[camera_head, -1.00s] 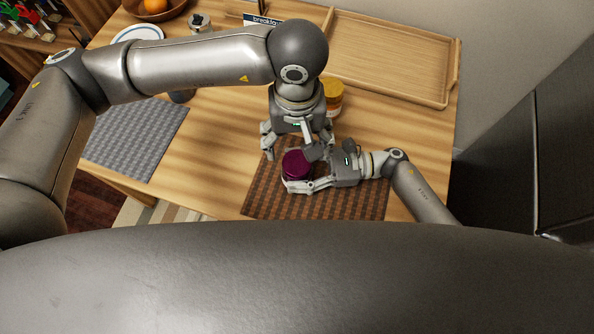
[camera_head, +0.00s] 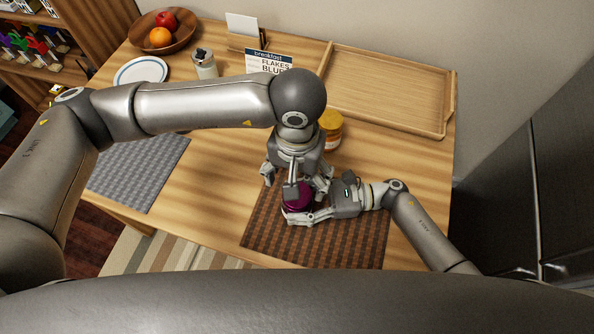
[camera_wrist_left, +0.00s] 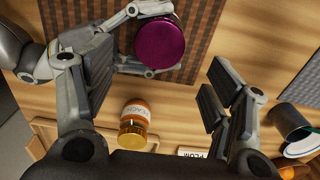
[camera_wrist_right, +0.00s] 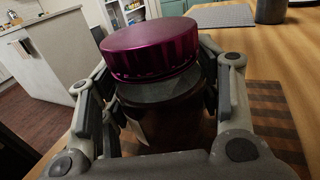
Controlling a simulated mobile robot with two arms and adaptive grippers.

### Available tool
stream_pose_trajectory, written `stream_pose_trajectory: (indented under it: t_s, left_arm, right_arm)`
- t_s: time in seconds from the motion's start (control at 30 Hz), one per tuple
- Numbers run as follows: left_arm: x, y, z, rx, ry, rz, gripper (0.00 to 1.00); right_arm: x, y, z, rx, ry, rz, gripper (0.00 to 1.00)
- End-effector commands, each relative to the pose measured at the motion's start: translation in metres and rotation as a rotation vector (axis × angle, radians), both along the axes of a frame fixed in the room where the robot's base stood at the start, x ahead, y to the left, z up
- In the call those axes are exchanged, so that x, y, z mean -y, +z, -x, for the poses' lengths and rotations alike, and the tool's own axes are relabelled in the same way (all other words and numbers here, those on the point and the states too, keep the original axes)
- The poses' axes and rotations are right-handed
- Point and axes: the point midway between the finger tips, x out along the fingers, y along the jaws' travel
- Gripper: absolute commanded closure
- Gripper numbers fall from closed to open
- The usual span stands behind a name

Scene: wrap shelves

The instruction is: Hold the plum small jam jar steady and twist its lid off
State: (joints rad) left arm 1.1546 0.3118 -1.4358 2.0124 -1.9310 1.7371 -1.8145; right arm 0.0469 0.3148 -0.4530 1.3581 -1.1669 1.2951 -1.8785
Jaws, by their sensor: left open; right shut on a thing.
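The plum jam jar has a purple lid (camera_head: 297,196) and stands on the brown woven mat (camera_head: 340,240). My right gripper (camera_head: 308,214) is shut around the jar's body from the right. In the right wrist view the lid (camera_wrist_right: 152,48) sits on top of the dark jar body (camera_wrist_right: 170,115), between the fingers. My left gripper (camera_head: 296,182) points down from above, open, its fingers near the lid in the head view. In the left wrist view the lid (camera_wrist_left: 160,42) lies toward the top, between the spread fingers but nearer the left one. The fingers hide part of the lid in the head view.
A yellow-lidded jar (camera_head: 331,128) stands just behind the left gripper. A wooden tray (camera_head: 388,90) is at the back right. A breakfast sign (camera_head: 268,60), a shaker (camera_head: 205,64), a plate (camera_head: 141,71) and a fruit bowl (camera_head: 165,33) are behind. A grey mat (camera_head: 135,170) lies left.

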Motion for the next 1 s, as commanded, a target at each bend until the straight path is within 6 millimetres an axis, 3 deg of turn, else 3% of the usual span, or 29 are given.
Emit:
stream_pose_trajectory:
  t_s: [0.2, 0.4, 0.77, 1.0]
  left_arm:
    - [0.000, -0.036, 0.001, -0.004, 0.003, 0.000, 0.24]
    - [0.000, -0.058, 0.000, -0.001, 0.003, 0.001, 0.24]
    - [0.000, -0.065, 0.000, 0.000, 0.002, 0.000, 0.24]
    - [0.000, -0.064, 0.000, 0.000, 0.002, 0.000, 0.52]
  right_arm:
    - [0.000, 0.000, 0.000, 0.000, -0.001, 0.001, 1.00]
    - [0.000, 0.000, 0.000, 0.000, -0.001, 0.001, 1.00]
    - [0.000, 0.000, 0.000, 0.000, -0.001, 0.001, 1.00]
    - [0.000, 0.000, 0.000, 0.000, -0.001, 0.001, 1.00]
